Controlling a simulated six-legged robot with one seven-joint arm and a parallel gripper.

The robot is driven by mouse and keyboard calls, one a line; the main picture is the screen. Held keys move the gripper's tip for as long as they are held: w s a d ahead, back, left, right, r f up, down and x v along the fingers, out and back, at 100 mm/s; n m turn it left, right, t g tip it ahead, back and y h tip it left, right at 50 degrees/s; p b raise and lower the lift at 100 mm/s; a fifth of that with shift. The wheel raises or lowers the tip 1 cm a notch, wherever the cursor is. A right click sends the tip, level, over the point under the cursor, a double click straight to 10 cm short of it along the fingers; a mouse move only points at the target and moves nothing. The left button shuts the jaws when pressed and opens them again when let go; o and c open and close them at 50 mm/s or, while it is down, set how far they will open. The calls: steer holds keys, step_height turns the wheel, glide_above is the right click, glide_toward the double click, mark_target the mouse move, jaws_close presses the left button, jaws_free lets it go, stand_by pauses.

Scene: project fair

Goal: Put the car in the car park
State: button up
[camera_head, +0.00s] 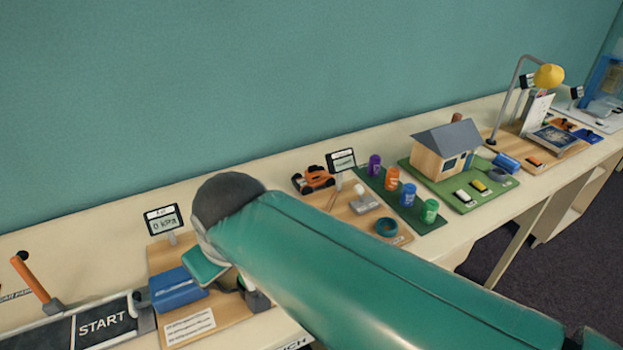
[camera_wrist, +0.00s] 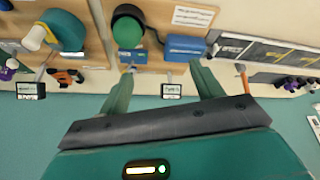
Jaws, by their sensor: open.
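My gripper (camera_wrist: 160,72) is open in the wrist view, its two green fingers spread, with nothing held between them. It is over the board with the blue block, and my arm hides most of it in the head view. An orange toy car (camera_head: 315,180) with dark wheels stands behind the middle board; an orange and black shape (camera_wrist: 66,77) in the wrist view looks like it. A white car (camera_head: 462,196) and a yellow car (camera_head: 479,186) sit on the green house board (camera_head: 427,178). A small orange car (camera_head: 534,161) lies farther right. I cannot tell which area is the car park.
The blue block (camera_head: 176,288) sits on a wooden board beside a pressure sign (camera_head: 163,220). A START track (camera_head: 101,322) with an orange lever (camera_head: 31,276) is at left. Coloured cans (camera_head: 408,194), a model house (camera_head: 445,149) and a yellow lamp (camera_head: 548,77) stand rightward. A wall runs behind.

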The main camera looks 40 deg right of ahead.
steer(key=w+d+n+g+h, duration=0.2)
steer(key=w+d+n, duration=0.1)
steer(key=w+d, duration=0.45)
steer(key=n+g+h, duration=0.8)
steer(key=n+h, duration=0.3)
glide_toward(308, 170)
steer(key=x, duration=0.6)
steer(key=shift+s+f, duration=0.3)
steer(key=shift+s, duration=0.1)
steer(key=shift+w+x, duration=0.25)
steer(key=shift+x, duration=1.2)
steer(key=shift+w+x, duration=0.2)
steer(key=shift+x, duration=1.3)
steer(key=shift+d, duration=0.15)
steer(key=c, duration=1.2)
steer(key=shift+r, duration=0.1)
step_height(308, 170, up, 18)
